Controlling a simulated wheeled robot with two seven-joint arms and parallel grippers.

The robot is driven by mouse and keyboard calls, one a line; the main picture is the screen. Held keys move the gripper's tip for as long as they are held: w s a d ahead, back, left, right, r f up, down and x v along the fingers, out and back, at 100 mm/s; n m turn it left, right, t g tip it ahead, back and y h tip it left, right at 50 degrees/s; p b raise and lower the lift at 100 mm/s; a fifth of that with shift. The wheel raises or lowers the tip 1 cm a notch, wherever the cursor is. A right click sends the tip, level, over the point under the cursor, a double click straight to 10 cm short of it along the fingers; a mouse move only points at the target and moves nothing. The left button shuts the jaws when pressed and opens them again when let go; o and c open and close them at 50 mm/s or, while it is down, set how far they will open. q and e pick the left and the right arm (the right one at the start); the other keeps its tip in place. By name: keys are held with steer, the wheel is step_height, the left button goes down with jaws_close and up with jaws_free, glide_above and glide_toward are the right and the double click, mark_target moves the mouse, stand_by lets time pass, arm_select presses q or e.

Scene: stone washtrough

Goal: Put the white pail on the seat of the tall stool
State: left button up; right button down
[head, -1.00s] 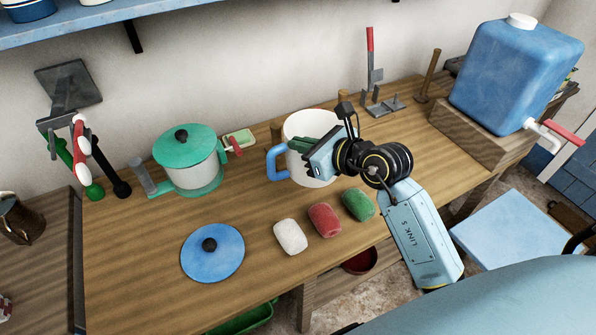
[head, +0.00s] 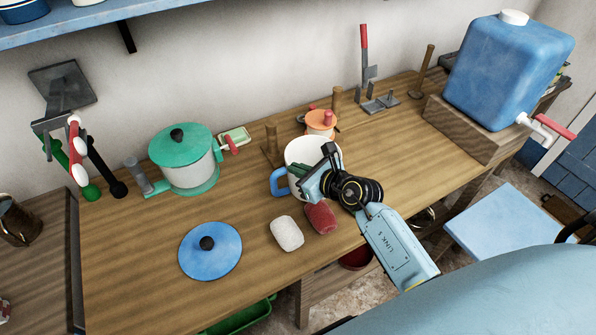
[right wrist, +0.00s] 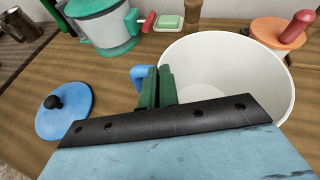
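The white pail (head: 300,150) with a blue handle (head: 279,182) is over the middle of the wooden bench. My right gripper (head: 302,177) is at its near side. In the right wrist view, the green fingertips (right wrist: 157,88) are close together at the rim of the pail (right wrist: 225,75), next to the handle, and appear closed on its wall. I cannot tell whether the pail's base touches the bench. The tall stool's pale blue seat (head: 508,225) is right of the bench and bare. My left gripper is not in view.
A green-lidded pot (head: 185,165), a blue lid (head: 210,250), white (head: 287,233) and red (head: 320,217) rolls, and an orange-topped pot (head: 320,123) stand or lie on the bench. A blue water tank (head: 508,70) on a wooden block is at the back right.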

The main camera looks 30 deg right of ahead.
steer(key=c, duration=1.7)
jaws_free()
steer(key=shift+f, duration=0.15)
